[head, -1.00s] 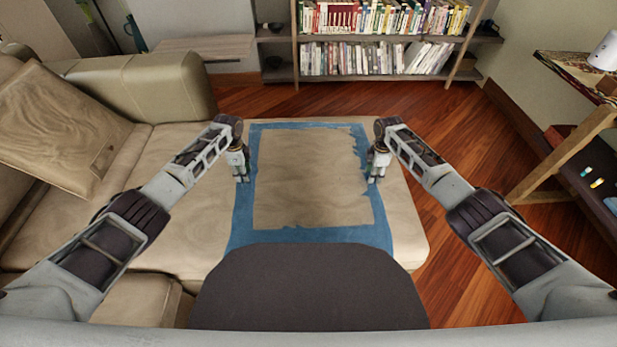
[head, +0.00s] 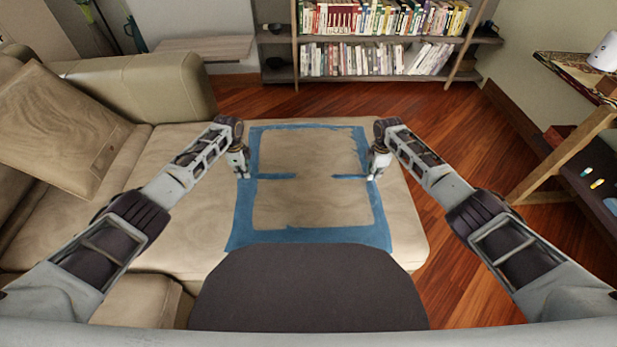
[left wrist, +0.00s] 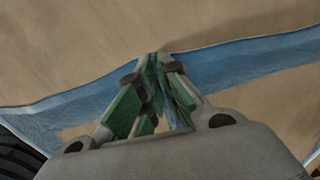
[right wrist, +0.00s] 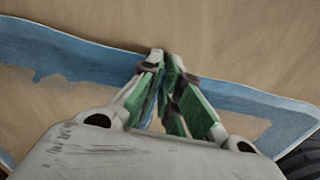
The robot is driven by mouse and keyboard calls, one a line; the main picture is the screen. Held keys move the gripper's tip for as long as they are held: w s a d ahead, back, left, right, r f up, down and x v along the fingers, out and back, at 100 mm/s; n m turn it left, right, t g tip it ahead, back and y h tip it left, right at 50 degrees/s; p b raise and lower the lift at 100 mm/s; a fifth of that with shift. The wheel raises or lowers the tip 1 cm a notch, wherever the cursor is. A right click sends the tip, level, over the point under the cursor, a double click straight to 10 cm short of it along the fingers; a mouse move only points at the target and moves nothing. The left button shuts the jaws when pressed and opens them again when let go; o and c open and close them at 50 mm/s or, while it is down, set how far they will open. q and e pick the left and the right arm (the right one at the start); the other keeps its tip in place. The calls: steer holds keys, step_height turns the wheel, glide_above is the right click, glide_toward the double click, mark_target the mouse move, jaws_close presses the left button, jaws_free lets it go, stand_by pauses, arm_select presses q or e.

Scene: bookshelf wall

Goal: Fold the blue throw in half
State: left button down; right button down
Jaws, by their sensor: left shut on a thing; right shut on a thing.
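The blue throw (head: 310,236) lies spread on the beige sofa seat, with its middle showing beige and blue showing mainly around its border. A short blue strip runs inward from each side at mid-length. My left gripper (head: 245,177) is shut on the throw's left edge, low over the seat. The left wrist view shows blue cloth (left wrist: 60,112) between and around its fingers (left wrist: 159,58). My right gripper (head: 372,178) is shut on the right edge, level with the left one. The right wrist view shows the cloth (right wrist: 80,60) passing at its fingertips (right wrist: 165,58).
The sofa (head: 190,255) has a backrest and a cushion (head: 60,130) at the left. A dark rounded shape (head: 308,290) covers the near end of the throw. A bookshelf (head: 375,38) stands behind. A wooden table (head: 560,150) stands at right, beyond open floor.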

arm_select(q)
steer(key=shift+r+p, duration=0.15)
steer(key=shift+p, duration=0.2)
arm_select(e)
steer(key=shift+r, duration=0.15)
